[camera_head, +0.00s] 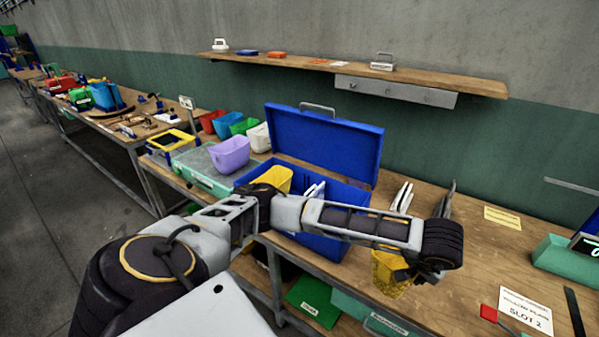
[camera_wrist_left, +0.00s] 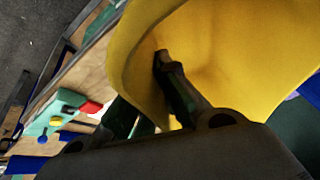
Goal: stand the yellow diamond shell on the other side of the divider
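My left gripper (camera_head: 408,270) is shut on a yellow shell (camera_head: 388,277) with a textured surface, held at the table's front edge, below my forearm. In the left wrist view the yellow shell (camera_wrist_left: 225,55) fills the upper right. One finger of the gripper (camera_wrist_left: 150,105) lies inside the shell and the other outside its wall. A second yellow shell (camera_head: 275,179), plainer looking, stands in the open blue box (camera_head: 330,136). White upright pieces (camera_head: 315,190) stand in that box; I cannot tell which part is the divider. My forearm hides some of the box. My right gripper is not in view.
White plates (camera_head: 402,196) and grey plates (camera_head: 447,200) stand upright on the table behind my forearm. A card reading SLOT 2 (camera_head: 526,309) and a red-ended tool (camera_head: 489,313) lie at right. A purple bin (camera_head: 230,154) stands left of the box. The table's middle right is clear.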

